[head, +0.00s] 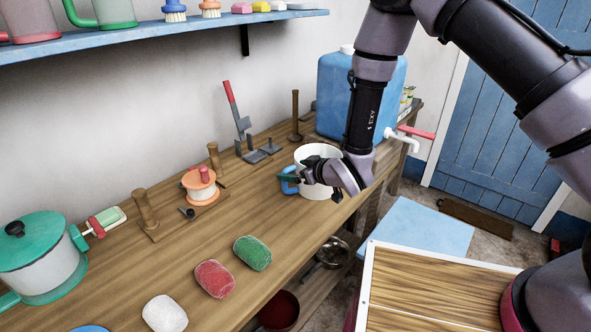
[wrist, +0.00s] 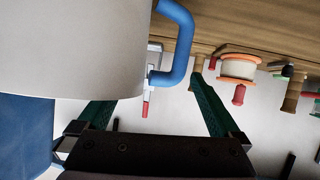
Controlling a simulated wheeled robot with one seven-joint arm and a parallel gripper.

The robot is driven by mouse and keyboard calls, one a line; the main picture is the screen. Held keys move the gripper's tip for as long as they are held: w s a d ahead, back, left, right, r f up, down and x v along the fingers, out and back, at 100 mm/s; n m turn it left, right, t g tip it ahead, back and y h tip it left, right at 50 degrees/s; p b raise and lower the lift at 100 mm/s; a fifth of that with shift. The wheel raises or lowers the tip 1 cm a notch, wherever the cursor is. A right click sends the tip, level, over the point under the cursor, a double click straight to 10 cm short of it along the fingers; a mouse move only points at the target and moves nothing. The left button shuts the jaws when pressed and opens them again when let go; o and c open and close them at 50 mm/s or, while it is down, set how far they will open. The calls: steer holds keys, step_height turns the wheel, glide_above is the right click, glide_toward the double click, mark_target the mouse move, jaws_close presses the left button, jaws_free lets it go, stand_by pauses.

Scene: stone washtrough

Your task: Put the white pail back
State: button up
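The white pail (head: 318,153) stands on the wooden bench, in front of the blue water container. Its blue handle (head: 289,184) points left in the head view. My gripper (head: 303,178) is beside the pail, on its near side, with green fingers close to the handle. In the wrist view the pail (wrist: 75,45) fills the upper left, and its handle (wrist: 180,50) lies between the spread fingers of my gripper (wrist: 155,90). The pail hides the tip of the left finger. I cannot tell whether either finger touches the handle.
The bench (head: 190,245) carries an orange-rimmed spool (head: 200,187), a red-handled tool stand (head: 240,125), red (head: 214,279) and green (head: 252,253) bundles, and a green-lidded pot (head: 40,265). The blue water container (head: 335,95) stands behind the pail. A shelf (head: 150,32) runs along the wall.

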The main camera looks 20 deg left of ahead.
steer(key=v, duration=1.2)
steer(key=w+d+r+m+t+h, duration=0.2)
steer(key=w+d+r+m+h, duration=0.15)
steer(key=w+d+r, duration=0.65)
steer(key=w+d+r+m+h, duration=0.25)
steer(key=d+r+m, duration=0.25)
steer(key=d+r, duration=0.55)
steer(key=s+d+r+m+h, duration=0.1)
steer(key=s+d+r+m, duration=0.1)
steer(key=s+d+r, duration=0.3)
steer(key=s+d+r+m+h, duration=0.2)
steer(key=s+d+r+m, duration=0.1)
steer(key=d+r, duration=0.4)
steer(key=s+d+r+m+g, duration=0.2)
steer(key=s+d, duration=0.3)
steer(key=s, duration=0.7)
steer(key=shift+s+d+r+m, duration=0.15)
steer(key=shift+d+r+m, duration=0.1)
steer(key=shift+r+m, duration=0.4)
